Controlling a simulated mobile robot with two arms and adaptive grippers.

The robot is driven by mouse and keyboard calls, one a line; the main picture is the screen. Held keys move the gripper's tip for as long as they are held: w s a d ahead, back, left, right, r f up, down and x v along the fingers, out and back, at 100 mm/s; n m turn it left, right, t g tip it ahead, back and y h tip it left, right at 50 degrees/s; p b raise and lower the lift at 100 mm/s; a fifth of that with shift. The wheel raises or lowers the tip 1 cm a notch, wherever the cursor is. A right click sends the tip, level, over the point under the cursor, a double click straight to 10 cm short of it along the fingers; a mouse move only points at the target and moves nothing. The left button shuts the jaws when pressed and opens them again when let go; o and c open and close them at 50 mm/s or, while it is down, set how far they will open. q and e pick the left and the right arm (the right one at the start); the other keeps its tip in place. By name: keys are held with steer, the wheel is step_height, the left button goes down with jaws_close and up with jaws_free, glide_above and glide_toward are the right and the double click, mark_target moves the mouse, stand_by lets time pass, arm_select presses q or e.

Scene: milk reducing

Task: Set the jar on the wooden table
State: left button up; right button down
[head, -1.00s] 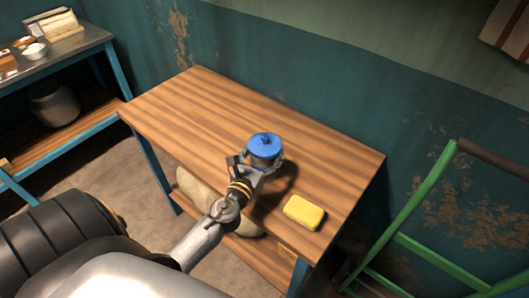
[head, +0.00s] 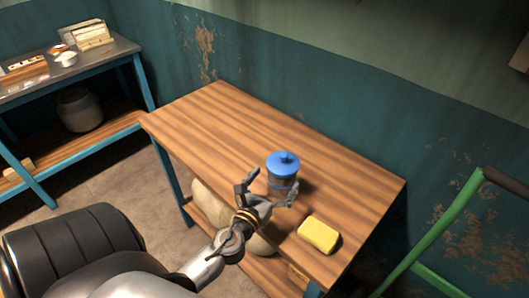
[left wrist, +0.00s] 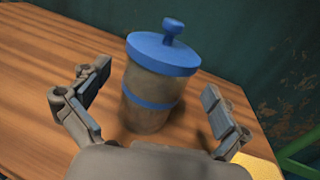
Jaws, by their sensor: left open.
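The jar (head: 283,172) has a blue lid with a knob, a brownish body and a blue band. It stands upright on the wooden table (head: 220,115), near the table's front right part. My left gripper (head: 267,190) is open at the near side of the jar. In the left wrist view the jar (left wrist: 150,85) stands between the spread fingers of the gripper (left wrist: 155,105), with a gap on each side. The jar's lower front is partly hidden by the gripper. My right gripper is not in view.
A yellow sponge-like block (head: 318,235) lies on the table, right of the gripper. A green metal frame (head: 440,225) stands at the right. A side bench (head: 110,55) with small items is at the back left. The table's left half is clear.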

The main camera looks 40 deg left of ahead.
arm_select(q)
steer(key=s, duration=0.2)
steer(key=s+b, duration=0.1)
steer(key=s, duration=0.1)
steer(key=s+d+b, duration=0.1)
steer(key=s, duration=0.1)
steer(key=shift+s+f, duration=0.2)
steer(key=shift+s, duration=0.15)
steer(key=shift+s+d+r+b, duration=0.1)
steer(key=shift+s+r+b, duration=0.1)
steer(key=shift+s, duration=0.15)
steer(key=shift+s+d+r+b, duration=0.1)
steer(key=shift+s+b, duration=0.05)
steer(key=shift+s, duration=0.15)
steer(key=shift+f, duration=0.1)
